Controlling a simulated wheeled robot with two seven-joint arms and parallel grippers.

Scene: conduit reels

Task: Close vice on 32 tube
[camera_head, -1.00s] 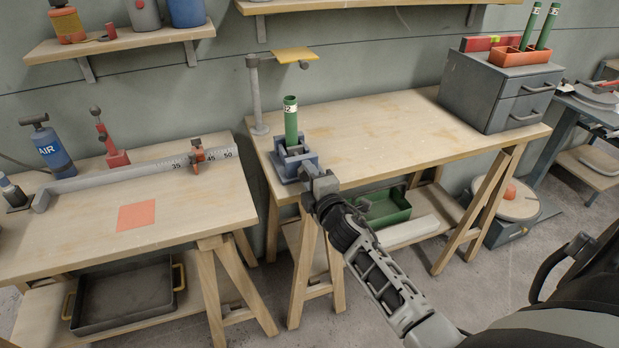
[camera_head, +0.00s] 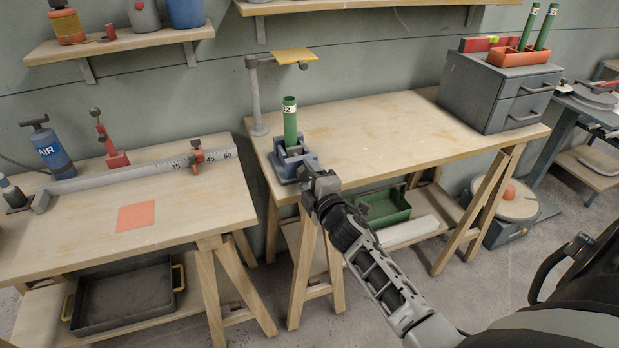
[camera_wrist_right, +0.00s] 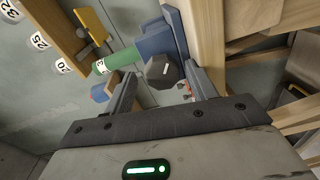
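The green 32 tube (camera_head: 290,122) stands upright in the blue vice (camera_head: 284,168) at the front left corner of the middle bench. The tube's label is only partly readable. In the right wrist view the tube (camera_wrist_right: 112,62) lies sideways beside the blue vice body (camera_wrist_right: 155,42). A dark six-sided vice knob (camera_wrist_right: 163,72) faces that camera. My right gripper (camera_head: 318,176) is at the front of the vice. Its two fingers (camera_wrist_right: 160,88) stand apart on either side of the knob, with a visible gap at the left finger. My left gripper is not in view.
A grey post with a yellow plate (camera_head: 294,56) stands behind the vice. A grey drawer cabinet (camera_head: 497,92) bears an orange holder (camera_head: 518,57) with two green tubes. The bench top (camera_head: 385,130) between is clear. A green bin (camera_head: 386,208) sits on the shelf below.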

